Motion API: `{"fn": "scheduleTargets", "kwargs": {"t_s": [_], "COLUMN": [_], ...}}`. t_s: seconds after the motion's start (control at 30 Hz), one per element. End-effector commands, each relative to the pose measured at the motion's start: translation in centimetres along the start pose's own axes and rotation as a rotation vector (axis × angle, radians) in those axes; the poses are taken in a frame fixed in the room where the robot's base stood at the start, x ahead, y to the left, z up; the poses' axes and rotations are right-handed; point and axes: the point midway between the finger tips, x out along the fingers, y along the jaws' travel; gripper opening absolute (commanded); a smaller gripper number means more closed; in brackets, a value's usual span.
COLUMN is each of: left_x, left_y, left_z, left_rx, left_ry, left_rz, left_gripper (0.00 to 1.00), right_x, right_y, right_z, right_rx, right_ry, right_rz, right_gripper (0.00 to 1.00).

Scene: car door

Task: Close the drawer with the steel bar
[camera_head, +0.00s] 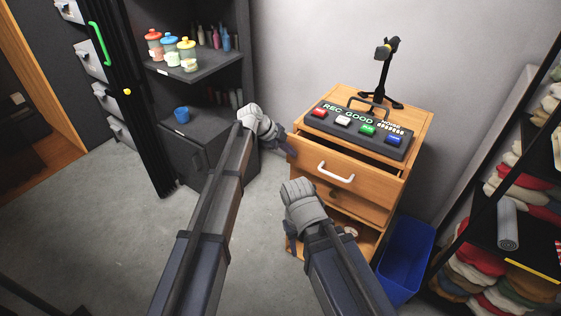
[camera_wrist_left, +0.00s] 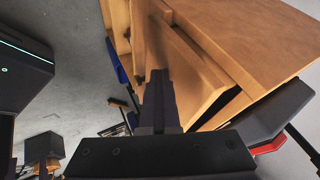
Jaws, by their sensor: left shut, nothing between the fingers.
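The wooden cabinet (camera_head: 418,122) has a top drawer (camera_head: 372,182) with a pale steel bar handle (camera_head: 336,172). This drawer is pulled partly out, with a dark gap behind its front. My left gripper (camera_head: 287,151) is shut and empty at the left end of the drawer front. In the left wrist view its closed fingers (camera_wrist_left: 158,85) overlap the wooden drawer front (camera_wrist_left: 196,72); I cannot tell if they touch. My right gripper (camera_head: 290,236) is low in front of the cabinet, mostly hidden by its wrist, so its fingers are unclear.
A button panel (camera_head: 358,130) and a black stand (camera_head: 382,75) are on the cabinet top. A lower drawer (camera_head: 360,205) sits below. A blue bin (camera_head: 408,250) stands right, beside a rack of cloths (camera_head: 505,190). Dark shelving (camera_head: 205,75) stands left. Floor at left is clear.

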Motion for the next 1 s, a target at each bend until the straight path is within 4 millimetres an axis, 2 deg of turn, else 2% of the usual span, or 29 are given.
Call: {"fn": "scheduleTargets", "kwargs": {"t_s": [0.03,0.1,0.3,1.0], "left_x": [0.5,0.9,1.5,1.7], "left_y": [-1.0,-1.7,-2.9,-3.2], "left_z": [0.1,0.1,0.1,-0.3], "left_rx": [0.001,0.000,-0.001,0.000], "left_ry": [-0.001,-0.001,-0.001,0.003], "left_rz": [0.000,-0.001,-0.001,-0.006], "left_gripper": [0.00,0.00,0.00,0.00], "right_x": [0.0,0.0,0.0,0.0], "right_y": [0.0,0.0,0.0,0.0], "right_z": [0.0,0.0,0.0,0.0], "right_rx": [0.000,0.000,0.000,0.000], "right_ry": [0.000,0.000,0.000,0.000], "right_rz": [0.000,0.000,0.000,0.000], "right_gripper": [0.50,0.50,0.50,0.50]}}
